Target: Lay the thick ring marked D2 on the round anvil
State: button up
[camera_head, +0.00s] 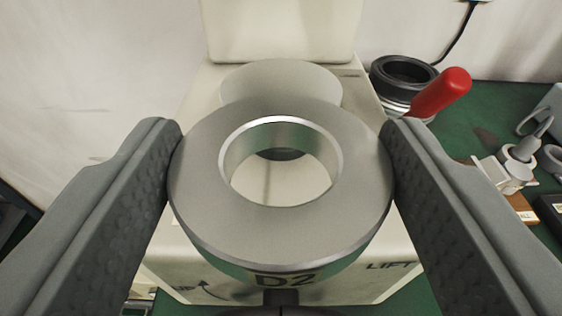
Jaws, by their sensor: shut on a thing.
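The thick ring marked D2 (195,185) is a grey metal ring with its mark on the front side. My gripper (281,180) is shut on it, one finger against its left side and one against its right. The ring is held roughly level over the pale machine. The round anvil (282,78), a smooth grey disc, shows just beyond the ring's far rim.
The pale machine (190,105) has a tall back and a LIFT label at its front right. A red handle (440,92) and a stack of dark and silver rings (402,72) are to its right. Small instruments (514,165) stand on the green bench (470,115) further right.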

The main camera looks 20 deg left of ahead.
aim_at(281, 108)
jog(key=shift+x, duration=2.95)
jog(key=shift+f+x, duration=0.2)
jog(key=shift+x, duration=0.9)
jog(key=shift+f+x, duration=0.2)
jog(key=shift+x, duration=0.9)
jog(key=shift+s+f, duration=0.1)
jog(key=shift+f, duration=0.4)
jog(key=o, duration=1.3)
jog(key=shift+s, duration=0.1)
